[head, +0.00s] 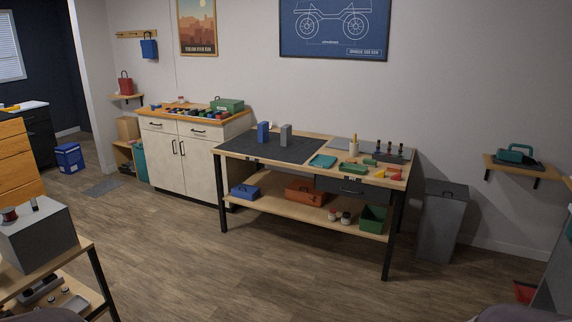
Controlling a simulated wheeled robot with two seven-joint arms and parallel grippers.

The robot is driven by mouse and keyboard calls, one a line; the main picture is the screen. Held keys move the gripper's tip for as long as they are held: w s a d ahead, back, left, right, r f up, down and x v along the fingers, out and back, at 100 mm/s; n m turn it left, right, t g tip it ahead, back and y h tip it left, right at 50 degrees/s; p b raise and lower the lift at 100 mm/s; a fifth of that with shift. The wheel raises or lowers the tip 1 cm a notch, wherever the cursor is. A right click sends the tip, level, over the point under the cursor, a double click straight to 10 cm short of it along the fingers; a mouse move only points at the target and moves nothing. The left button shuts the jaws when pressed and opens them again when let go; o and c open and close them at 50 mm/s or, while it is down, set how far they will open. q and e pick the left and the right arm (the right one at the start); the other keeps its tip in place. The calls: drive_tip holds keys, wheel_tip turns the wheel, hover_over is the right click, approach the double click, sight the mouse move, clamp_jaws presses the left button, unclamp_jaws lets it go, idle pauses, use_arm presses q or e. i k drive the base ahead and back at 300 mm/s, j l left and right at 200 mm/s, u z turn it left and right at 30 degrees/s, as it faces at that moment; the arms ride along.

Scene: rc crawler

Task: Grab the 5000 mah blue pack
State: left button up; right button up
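A blue upright block (263,132), which looks like the blue pack, stands on the dark mat (240,145) at the back of the central workbench. A grey upright block (285,135) of similar size stands just right of it. Any capacity label is too small to read from here. Neither of my grippers is in view, and nothing visible is touching the blue block.
The workbench's right half holds a teal tray (323,161), small tools and bottles. Its lower shelf carries a blue bin (245,191) and an orange case (304,193). A side table with a grey box (38,238) stands front left. The floor before the workbench is clear.

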sight(211, 114)
drive_tip(key=i+l+z, duration=0.3)
drive_tip(key=i, duration=0.35)
drive_tip(key=i+z, duration=0.3)
drive_tip(key=i, duration=0.3)
drive_tip(key=i+j+u, duration=0.2)
drive_tip(key=i+u, duration=0.75)
drive_tip(key=i, duration=0.15)
drive_tip(key=i+l+u, duration=0.25)
drive_tip(key=i+u, duration=0.25)
drive_tip(key=i+j+u, duration=0.1)
drive_tip(key=i+u, duration=0.2)
drive_tip(key=i, duration=0.85)
drive_tip(key=i+l+u, duration=0.25)
drive_tip(key=i, duration=0.85)
drive_tip(key=i+j+u, duration=0.1)
drive_tip(key=i+u, duration=0.15)
drive_tip(key=i, duration=1.3)
drive_tip(key=i+z, duration=0.25)
drive_tip(key=z, duration=0.2)
drive_tip(key=i+z, duration=0.4)
drive_tip(key=i+j+z, duration=0.15)
drive_tip(key=z, duration=0.3)
drive_tip(key=i+j+z, duration=0.2)
drive_tip(key=z, duration=0.2)
drive_tip(key=i+j+z, duration=0.2)
drive_tip(key=z, duration=0.2)
drive_tip(key=i+j+z, duration=0.3)
drive_tip(key=z, duration=0.15)
drive_tip(key=i+j, duration=0.05)
drive_tip(key=i, duration=0.05)
